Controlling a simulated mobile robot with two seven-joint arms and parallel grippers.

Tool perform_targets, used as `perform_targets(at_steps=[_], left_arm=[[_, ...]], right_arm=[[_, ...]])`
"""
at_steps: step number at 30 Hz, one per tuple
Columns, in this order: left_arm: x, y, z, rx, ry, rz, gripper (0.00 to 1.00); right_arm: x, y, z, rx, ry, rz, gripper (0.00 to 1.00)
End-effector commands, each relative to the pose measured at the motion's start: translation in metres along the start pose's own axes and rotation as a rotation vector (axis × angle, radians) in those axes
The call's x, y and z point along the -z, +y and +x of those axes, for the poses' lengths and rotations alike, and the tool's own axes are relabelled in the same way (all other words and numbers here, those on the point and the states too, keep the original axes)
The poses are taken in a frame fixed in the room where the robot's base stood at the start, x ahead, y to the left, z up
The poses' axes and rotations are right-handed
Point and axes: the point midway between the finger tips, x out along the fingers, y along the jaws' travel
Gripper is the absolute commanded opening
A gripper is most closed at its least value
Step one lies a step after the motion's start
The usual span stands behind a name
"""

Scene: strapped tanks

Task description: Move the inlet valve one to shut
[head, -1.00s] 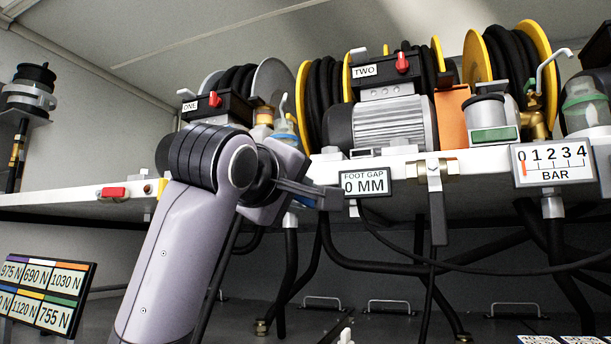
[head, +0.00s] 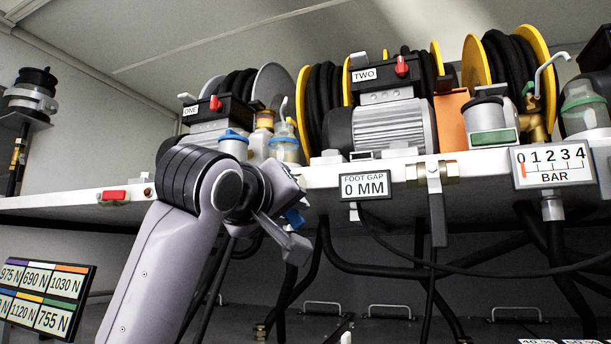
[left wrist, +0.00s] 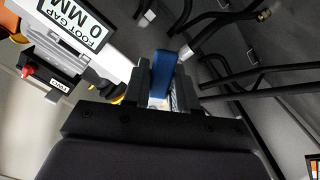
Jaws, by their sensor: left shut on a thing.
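Pump one, marked ONE (head: 190,110), stands on the white shelf at the left with a red switch on top. Under the shelf edge below it is a blue valve lever (head: 293,217), which I take to be inlet valve one. My left gripper (head: 291,222) is at this lever, its fingers pointing down and right in the head view. In the left wrist view the blue lever (left wrist: 163,70) stands between the two fingers (left wrist: 160,90), which are shut on it. The valve body is mostly hidden by my gripper. My right gripper is out of view.
A FOOT GAP display (head: 364,186) reading 0 MM hangs just right of my gripper. Another valve with a dark hanging lever (head: 438,215) is farther right, then a BAR gauge (head: 553,165). Black hoses (head: 325,250) hang below the shelf.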

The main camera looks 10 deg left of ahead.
Motion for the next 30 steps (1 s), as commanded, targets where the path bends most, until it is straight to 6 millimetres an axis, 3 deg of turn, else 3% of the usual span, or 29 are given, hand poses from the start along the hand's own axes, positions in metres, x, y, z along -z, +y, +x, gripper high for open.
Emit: perform_targets(at_steps=[5,15,26,30], left_arm=[[0.0,-0.001,0.0,0.003,0.001,0.004,0.0],[0.004,-0.017,0.0,0.004,0.001,0.288,0.0],[0.004,-0.018,0.0,0.003,0.001,0.322,0.0],[0.008,-0.024,0.0,0.005,0.002,0.439,0.0]], right_arm=[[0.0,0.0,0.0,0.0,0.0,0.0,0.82],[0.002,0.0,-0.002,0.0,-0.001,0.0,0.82],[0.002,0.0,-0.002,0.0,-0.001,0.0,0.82],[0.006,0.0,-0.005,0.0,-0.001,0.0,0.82]])
